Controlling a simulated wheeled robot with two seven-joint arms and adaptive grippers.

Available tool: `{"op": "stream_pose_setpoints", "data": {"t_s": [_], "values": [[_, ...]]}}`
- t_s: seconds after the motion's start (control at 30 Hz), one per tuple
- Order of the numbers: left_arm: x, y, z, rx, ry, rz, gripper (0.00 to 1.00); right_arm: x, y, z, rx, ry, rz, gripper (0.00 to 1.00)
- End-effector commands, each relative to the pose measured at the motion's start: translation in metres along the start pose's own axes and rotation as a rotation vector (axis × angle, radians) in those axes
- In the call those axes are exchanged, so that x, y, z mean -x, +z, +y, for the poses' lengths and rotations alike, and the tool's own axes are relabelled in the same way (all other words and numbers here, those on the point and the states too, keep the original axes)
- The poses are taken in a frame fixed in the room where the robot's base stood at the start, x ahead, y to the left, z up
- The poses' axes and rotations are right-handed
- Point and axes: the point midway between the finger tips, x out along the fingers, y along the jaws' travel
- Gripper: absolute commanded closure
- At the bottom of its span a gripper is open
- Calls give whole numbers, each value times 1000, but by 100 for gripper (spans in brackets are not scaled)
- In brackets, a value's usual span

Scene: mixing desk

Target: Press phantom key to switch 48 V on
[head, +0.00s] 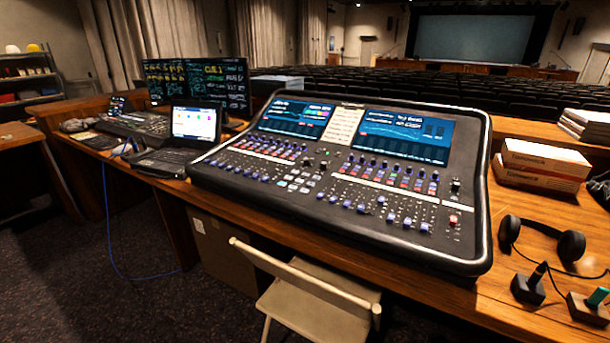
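The mixing desk (335,235) is a large black console on the wooden table, tilted toward the front, with two lit screens, rows of faders and small buttons. A small red key (453,220) stands out near its right front edge, and a pale key (455,186) sits above it. I cannot read any label, so I cannot tell which key is the phantom key or whether 48 V is on. Neither of my grippers is in view.
Headphones (542,240) lie right of the desk, near a small black block with a lever (528,288) and another with a green top (592,303). Boxes (541,160) stand behind them. A laptop (190,135) is at left. A folding chair (310,305) stands in front.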

Motion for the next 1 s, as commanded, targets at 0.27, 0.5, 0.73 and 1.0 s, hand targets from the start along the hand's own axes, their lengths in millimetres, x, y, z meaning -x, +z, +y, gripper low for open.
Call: {"op": "stream_pose_setpoints", "data": {"t_s": [0.27,0.5,0.73,1.0], "values": [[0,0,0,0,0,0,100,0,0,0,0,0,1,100],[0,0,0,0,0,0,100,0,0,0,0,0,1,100],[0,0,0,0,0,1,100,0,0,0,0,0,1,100],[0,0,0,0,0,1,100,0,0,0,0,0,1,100]]}}
